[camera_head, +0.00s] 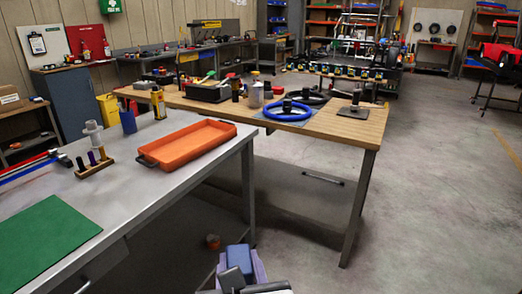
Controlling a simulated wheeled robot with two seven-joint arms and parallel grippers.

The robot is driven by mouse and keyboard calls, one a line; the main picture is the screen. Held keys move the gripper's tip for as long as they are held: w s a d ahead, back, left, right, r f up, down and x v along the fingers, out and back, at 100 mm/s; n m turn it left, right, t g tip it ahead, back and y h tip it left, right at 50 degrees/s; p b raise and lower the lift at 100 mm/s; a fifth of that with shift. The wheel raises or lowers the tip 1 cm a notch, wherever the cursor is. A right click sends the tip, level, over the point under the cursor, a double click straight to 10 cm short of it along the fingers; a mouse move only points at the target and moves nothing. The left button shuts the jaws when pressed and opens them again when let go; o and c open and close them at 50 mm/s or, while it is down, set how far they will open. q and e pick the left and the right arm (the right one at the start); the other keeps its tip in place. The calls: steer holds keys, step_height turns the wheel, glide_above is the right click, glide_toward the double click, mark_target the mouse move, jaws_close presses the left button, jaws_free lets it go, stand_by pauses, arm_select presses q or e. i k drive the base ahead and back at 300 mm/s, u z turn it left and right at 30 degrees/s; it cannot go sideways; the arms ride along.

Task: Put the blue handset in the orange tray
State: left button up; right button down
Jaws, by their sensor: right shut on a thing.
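The orange tray (188,145) lies on the grey metal table, left of the middle of the view. It looks empty and has dark handles at its ends. My right gripper (246,280) is at the bottom edge of the view, shut on the blue handset (238,257). The handset stands up between the dark fingers, and its lower part is hidden. The gripper is in front of the metal table's right edge, apart from the tray and nearer to me. My left gripper is not in view.
On the metal table (150,190) are a green mat (45,240), a wooden peg holder (95,168), a white stacked part (94,135) and a blue cup (128,122). A wooden bench (330,125) with a blue ring (287,111) stands behind. The floor at right is clear.

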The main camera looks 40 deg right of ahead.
mark_target(175, 152)
steer(key=z, duration=0.65)
steer(key=k, duration=0.85)
steer(key=z, duration=0.85)
steer(key=i, duration=1.4)
steer(key=u, duration=1.25)
steer(key=i, duration=0.75)
steer(key=u, duration=0.85)
